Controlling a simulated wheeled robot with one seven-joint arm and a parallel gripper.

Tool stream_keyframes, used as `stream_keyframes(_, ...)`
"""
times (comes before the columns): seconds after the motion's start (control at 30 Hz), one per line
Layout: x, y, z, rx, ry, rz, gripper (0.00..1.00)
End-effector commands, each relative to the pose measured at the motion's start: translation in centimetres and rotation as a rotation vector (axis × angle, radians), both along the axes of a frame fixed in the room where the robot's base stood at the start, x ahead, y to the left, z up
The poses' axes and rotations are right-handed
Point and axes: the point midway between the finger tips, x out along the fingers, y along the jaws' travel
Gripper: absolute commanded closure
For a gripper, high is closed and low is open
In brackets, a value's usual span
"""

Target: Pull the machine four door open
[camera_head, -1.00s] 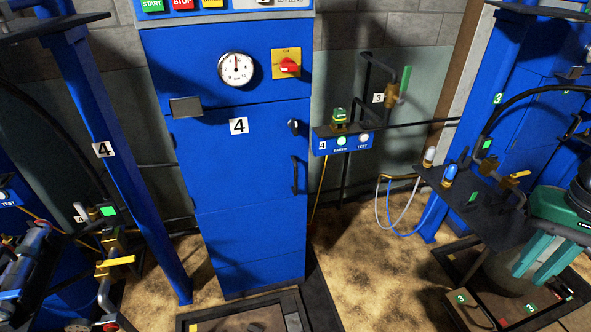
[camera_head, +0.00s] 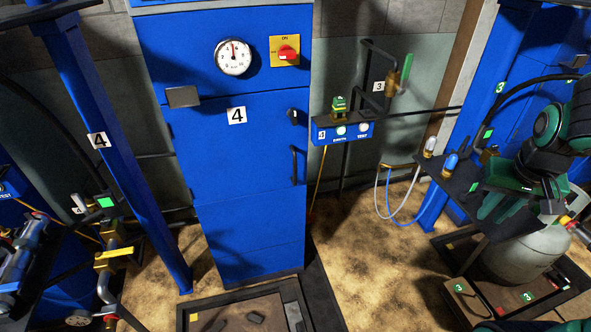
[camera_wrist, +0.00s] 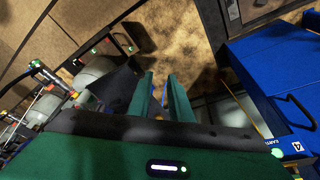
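The machine four door is the blue panel (camera_head: 225,150) on the tall cabinet in the head view, with a white "4" label (camera_head: 237,115). It looks shut, flush with the cabinet front. A black bar handle (camera_head: 294,166) is at its right edge, with a small black latch (camera_head: 292,117) above. In the wrist view, a blue cabinet face with a black handle (camera_wrist: 297,110) shows at right. My gripper (camera_head: 503,208) is well to the right of the door, apart from it. In the wrist view its green fingers (camera_wrist: 163,98) stand apart with nothing visible between them.
A blue button box (camera_head: 342,131) juts out beside the door's handle side. A dark shelf with small valves (camera_head: 452,168) and a grey cylinder (camera_head: 525,255) are near my gripper. A floor tray (camera_head: 245,300) lies before the cabinet. Bare floor (camera_head: 365,250) lies between.

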Motion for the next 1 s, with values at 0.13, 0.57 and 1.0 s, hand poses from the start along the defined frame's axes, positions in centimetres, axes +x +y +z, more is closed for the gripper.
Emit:
stream_keyframes(0.13,5.1,0.9,-1.6,-0.045,-0.083,0.071,0.81)
stream_keyframes(0.57,17.9,6.6,-5.7,-0.130,-0.369,0.269,0.81)
stream_keyframes(1.0,26.3,16.7,-9.7,-0.135,-0.680,0.466,0.81)
